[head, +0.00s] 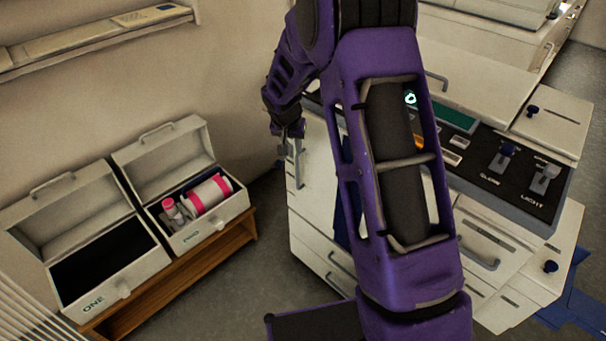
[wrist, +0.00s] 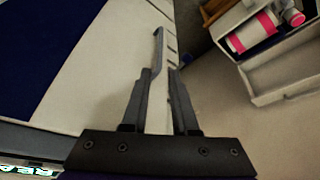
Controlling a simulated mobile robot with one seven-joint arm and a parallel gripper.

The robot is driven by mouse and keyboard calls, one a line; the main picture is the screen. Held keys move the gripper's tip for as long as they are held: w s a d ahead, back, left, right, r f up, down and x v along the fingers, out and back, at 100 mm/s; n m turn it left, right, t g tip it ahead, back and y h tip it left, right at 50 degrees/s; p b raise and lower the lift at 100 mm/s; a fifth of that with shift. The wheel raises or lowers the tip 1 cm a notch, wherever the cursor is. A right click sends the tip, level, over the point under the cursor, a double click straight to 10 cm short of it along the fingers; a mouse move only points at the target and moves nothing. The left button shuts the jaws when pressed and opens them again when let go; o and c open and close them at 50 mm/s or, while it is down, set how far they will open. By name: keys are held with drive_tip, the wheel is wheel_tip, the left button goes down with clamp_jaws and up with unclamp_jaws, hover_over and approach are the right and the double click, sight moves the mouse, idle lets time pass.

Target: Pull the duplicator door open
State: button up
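The duplicator (head: 310,235) is the off-white cabinet at the right of the head view, partly hidden behind my purple arm. A vertical grey handle (head: 298,163) is on its left part. In the wrist view the pale door panel (wrist: 105,65) carries this handle (wrist: 159,48) just beyond my fingertips. No open gap shows at the door. My gripper (head: 289,132) is by the handle's upper end.
Two open cases, one marked ONE (head: 75,247) and one holding a pink-and-white cylinder and bottle (head: 210,232), stand on a low wooden bench (head: 180,285) at left. Grey floor (head: 268,215) lies between bench and duplicator. A wall shelf (head: 95,42) is at upper left.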

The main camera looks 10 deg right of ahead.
sight(297, 171)
drive_tip(key=b+x, duration=0.1)
drive_tip(key=x, duration=1.6)
drive_tip(key=shift+a+f+b, duration=0.1)
drive_tip(key=shift+f+b, duration=0.15)
drive_tip(key=shift+b, duration=0.05)
clamp_jaws()
idle(0.6)
